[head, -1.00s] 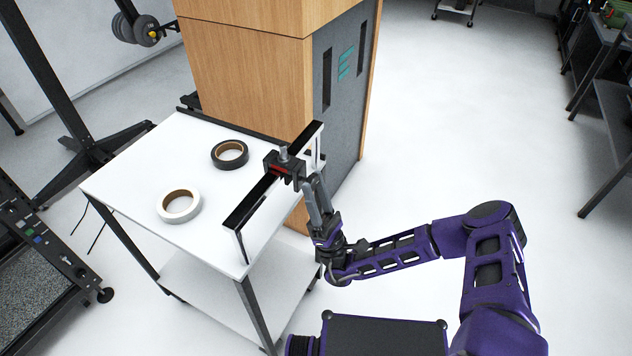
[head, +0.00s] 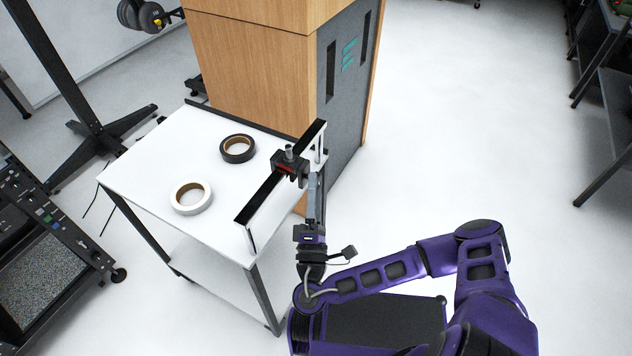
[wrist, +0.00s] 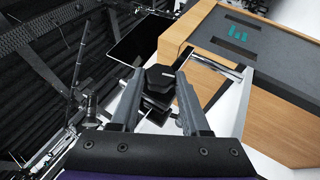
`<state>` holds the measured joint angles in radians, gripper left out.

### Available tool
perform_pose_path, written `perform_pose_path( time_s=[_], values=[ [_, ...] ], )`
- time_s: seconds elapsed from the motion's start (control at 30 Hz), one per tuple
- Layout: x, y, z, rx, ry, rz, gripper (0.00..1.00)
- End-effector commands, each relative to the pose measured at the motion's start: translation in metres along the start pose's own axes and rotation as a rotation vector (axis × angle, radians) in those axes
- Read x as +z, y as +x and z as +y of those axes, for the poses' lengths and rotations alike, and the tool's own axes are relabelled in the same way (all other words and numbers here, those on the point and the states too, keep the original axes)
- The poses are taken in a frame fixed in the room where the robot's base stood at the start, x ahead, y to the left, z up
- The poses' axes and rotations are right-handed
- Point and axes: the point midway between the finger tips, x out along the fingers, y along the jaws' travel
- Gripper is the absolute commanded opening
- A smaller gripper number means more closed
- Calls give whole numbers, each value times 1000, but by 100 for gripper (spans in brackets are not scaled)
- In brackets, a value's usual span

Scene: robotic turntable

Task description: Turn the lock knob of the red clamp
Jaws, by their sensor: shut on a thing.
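The red clamp (head: 284,169) is a dark block with a red strip and a grey post on top. It sits on a black rail (head: 262,197) that stands along the right edge of the white table. My gripper (head: 309,182) reaches the clamp's right side from the front. In the wrist view my gripper (wrist: 158,88) has its two grey fingers on either side of the black lock knob (wrist: 158,77) and is shut on it. The knob is mostly hidden by my gripper in the head view, and its turn angle cannot be told.
On the white table (head: 150,165) lie a white tape roll (head: 191,197) and a black tape roll (head: 238,149), left of the rail. A wooden cabinet (head: 255,75) stands close behind the table. Open floor (head: 450,130) lies to the right.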

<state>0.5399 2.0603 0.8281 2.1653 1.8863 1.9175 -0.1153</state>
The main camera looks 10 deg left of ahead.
Motion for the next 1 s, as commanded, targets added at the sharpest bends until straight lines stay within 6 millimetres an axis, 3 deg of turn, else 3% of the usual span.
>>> perform_pose_path(
  time_s=[0.4,0.9,0.93,1.0],
  values=[
    [-3,-1,4,-145,64,12,0],
    [-3,-1,4,-158,69,12,0],
    [-3,-1,4,-158,69,12,51],
    [-3,-1,4,-158,68,10,64]
  ],
)
